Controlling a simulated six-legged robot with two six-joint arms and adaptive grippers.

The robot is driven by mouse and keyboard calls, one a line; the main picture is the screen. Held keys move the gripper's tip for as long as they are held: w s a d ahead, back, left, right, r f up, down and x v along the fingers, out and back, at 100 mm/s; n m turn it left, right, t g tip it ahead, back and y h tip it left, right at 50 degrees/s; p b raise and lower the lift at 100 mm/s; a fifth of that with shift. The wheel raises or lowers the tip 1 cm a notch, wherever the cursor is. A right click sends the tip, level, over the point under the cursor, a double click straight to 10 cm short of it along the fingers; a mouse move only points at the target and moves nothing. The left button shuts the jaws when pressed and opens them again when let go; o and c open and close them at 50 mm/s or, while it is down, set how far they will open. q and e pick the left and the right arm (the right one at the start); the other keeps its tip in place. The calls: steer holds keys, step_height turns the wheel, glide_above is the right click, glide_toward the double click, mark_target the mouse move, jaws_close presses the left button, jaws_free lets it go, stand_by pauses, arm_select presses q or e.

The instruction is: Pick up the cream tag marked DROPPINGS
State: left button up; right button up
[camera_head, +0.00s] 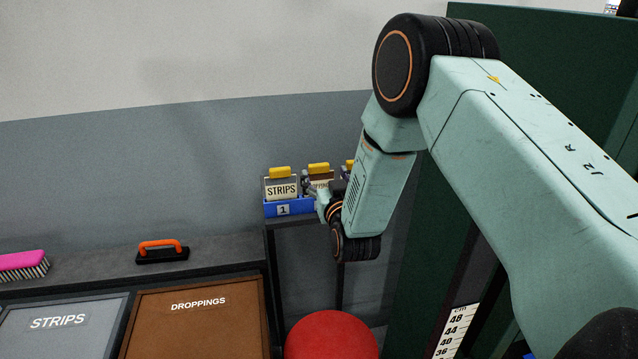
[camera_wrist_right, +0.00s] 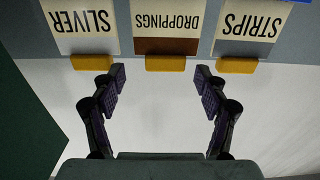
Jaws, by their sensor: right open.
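The cream DROPPINGS tag (camera_wrist_right: 166,20) has a brown band and a yellow grip along its edge. It appears upside down in the right wrist view, between the SLIVER tag (camera_wrist_right: 83,20) and the STRIPS tag (camera_wrist_right: 253,22). In the head view the DROPPINGS tag (camera_head: 319,174) is partly hidden by my right gripper (camera_head: 312,186). The STRIPS tag (camera_head: 282,190) is at its left, in a blue holder (camera_head: 290,207) numbered 1. In the wrist view my right gripper (camera_wrist_right: 155,88) is open and empty, its fingers apart either side of the DROPPINGS grip's line, short of it. My left gripper is out of view.
The holder sits on a dark stand against a grey wall. Left of it are a grey STRIPS lid (camera_head: 60,340), a brown DROPPINGS lid (camera_head: 200,325), an orange-handled block (camera_head: 162,255) and a pink brush (camera_head: 24,264). A red round object (camera_head: 331,336) stands below. A green cabinet is at right.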

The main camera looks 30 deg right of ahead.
mark_target(320, 169)
steer(key=w+p, duration=0.1)
steer(key=w, duration=0.2)
steer(key=shift+w+r, duration=0.15)
steer(key=shift+w, duration=0.65)
steer(key=shift+d, duration=0.35)
steer(key=shift+s+d, duration=0.15)
steer(key=shift+c, duration=1.2)
steer(key=shift+a, duration=0.5)
steer(key=c, duration=0.5)
steer(key=shift+d, duration=0.35)
steer(key=c, duration=0.5)
steer(key=shift+a, duration=0.1)
